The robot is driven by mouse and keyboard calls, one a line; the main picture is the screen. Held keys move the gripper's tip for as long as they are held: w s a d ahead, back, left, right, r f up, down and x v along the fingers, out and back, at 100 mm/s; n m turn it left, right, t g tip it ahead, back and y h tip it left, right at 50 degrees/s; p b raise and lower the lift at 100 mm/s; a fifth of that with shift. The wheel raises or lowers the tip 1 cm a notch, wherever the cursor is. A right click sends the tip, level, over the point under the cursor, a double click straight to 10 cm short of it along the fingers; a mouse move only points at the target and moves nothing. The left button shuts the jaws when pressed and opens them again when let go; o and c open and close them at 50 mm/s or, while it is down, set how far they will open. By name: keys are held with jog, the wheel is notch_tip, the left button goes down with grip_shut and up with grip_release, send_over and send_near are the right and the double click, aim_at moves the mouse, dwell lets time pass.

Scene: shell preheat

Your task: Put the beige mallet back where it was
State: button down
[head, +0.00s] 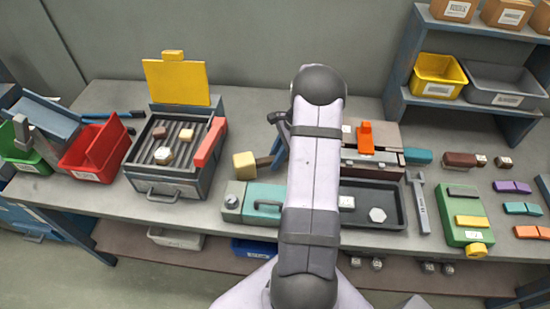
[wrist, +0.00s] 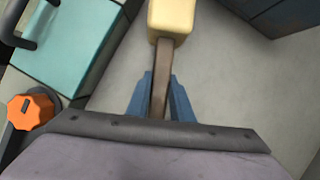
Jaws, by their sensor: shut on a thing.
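The beige mallet (head: 244,165) has a block-shaped head and a brown handle. My gripper (head: 271,158) is shut on the handle, and the head sticks out to the left of the fingers. In the wrist view the mallet head (wrist: 172,16) is at the top centre, with the blue fingers (wrist: 160,95) on both sides of the handle. I cannot tell whether the mallet touches the bench or hangs just above it. My arm hides part of the bench centre.
The grey heater box (head: 170,185) with its raised yellow plate (head: 178,82) stands to the left. A teal-lidded box (head: 262,197) lies just in front, next to a dark tray (head: 392,221). An orange-handled press (head: 366,137) stands right of my arm. Bare bench surrounds the mallet head.

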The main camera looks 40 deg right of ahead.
jog(key=shift+f+b, duration=0.3)
jog(key=shift+f, duration=0.2)
jog(key=c, duration=1.5)
grip_release()
jog(key=shift+b+v, duration=0.9)
jog(key=shift+v, duration=2.8)
